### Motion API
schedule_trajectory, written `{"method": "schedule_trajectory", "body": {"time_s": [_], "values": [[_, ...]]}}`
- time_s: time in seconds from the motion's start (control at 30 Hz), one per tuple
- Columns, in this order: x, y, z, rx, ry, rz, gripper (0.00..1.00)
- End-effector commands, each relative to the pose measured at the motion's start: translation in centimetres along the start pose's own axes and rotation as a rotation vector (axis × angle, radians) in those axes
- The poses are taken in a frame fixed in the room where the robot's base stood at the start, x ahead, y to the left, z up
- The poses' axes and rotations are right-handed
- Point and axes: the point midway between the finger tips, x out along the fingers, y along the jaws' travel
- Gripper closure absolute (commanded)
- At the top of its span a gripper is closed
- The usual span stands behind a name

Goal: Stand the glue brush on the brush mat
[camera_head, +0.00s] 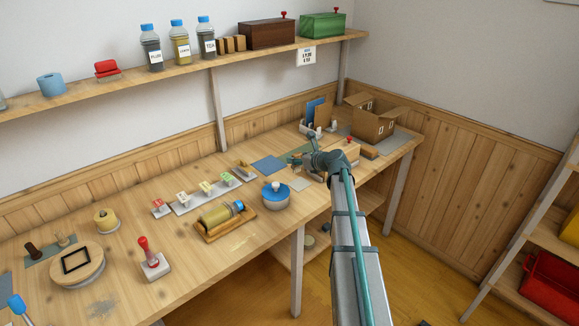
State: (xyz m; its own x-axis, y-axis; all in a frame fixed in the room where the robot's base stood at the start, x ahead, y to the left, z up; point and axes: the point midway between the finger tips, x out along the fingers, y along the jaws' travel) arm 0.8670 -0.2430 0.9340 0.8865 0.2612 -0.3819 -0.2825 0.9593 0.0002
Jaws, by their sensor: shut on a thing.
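My gripper (297,159) is over the far right part of the workbench, at the end of my grey arm. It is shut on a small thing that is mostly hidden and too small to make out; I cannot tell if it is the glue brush. A green mat (301,150) lies partly hidden behind the gripper. I cannot tell which mat is the brush mat.
A roller in a wooden tray (224,217) lies further left. An open cardboard box (373,121) stands at the back right. A shelf (180,76) with jars runs above.

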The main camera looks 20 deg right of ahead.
Motion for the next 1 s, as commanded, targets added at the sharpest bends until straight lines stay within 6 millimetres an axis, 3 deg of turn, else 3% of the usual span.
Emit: {"method": "schedule_trajectory", "body": {"time_s": [0.17, 0.73, 1.0], "values": [[0.3, -0.9, -0.2, 0.009, 0.000, -0.021, 0.89], [0.2, -0.9, 0.0, 0.008, 0.000, -0.019, 0.89], [1.0, -0.9, -2.1, 0.009, 0.000, -0.019, 0.89]]}}
